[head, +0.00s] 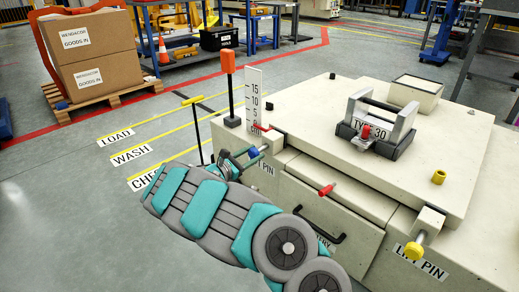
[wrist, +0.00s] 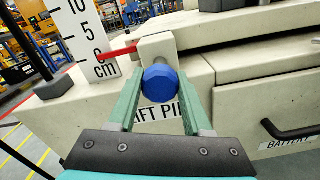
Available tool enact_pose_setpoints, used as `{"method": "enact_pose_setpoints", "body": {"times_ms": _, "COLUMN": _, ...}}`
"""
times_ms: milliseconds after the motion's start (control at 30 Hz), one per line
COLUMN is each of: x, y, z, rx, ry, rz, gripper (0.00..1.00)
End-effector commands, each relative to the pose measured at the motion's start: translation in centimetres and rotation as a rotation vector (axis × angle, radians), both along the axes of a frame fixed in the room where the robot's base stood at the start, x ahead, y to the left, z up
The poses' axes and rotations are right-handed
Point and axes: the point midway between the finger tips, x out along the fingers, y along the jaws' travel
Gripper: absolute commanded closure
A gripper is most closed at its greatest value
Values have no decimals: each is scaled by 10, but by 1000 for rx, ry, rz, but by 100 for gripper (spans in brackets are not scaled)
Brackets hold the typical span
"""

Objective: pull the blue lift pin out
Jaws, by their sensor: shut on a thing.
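The blue lift pin (wrist: 161,84) has a round faceted blue knob. It sits at a cream block (wrist: 157,46) on the near left corner of the carrier, above a label reading LIFT PIN. In the head view the blue knob (head: 253,152) shows small at the tip of my arm. My gripper (wrist: 162,98) is shut on the knob, with a green finger on each side of it.
A red pointer (wrist: 117,52) lies beside the cm scale (head: 254,98). A yellow lift pin (head: 414,250) is at the carrier's right corner. A red knob (head: 327,190) and a black battery drawer handle (head: 320,226) are on the front. Open floor lies to the left.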

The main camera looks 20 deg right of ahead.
Motion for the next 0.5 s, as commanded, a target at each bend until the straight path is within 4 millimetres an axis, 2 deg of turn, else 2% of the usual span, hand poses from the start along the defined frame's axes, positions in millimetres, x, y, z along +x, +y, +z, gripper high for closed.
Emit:
{"method": "enact_pose_setpoints", "body": {"times_ms": 67, "x": -3, "y": 9, "z": 1, "rx": 0, "ry": 1, "rz": 2, "gripper": 100}}
{"method": "enact_pose_setpoints", "body": {"times_ms": 300, "x": -4, "y": 10, "z": -1, "rx": 0, "ry": 0, "rz": -1, "gripper": 100}}
{"method": "enact_pose_setpoints", "body": {"times_ms": 333, "x": -4, "y": 10, "z": -1, "rx": 0, "ry": 0, "rz": -1, "gripper": 49}}
{"method": "enact_pose_setpoints", "body": {"times_ms": 500, "x": -4, "y": 10, "z": 0, "rx": 0, "ry": 0, "rz": 0, "gripper": 30}}
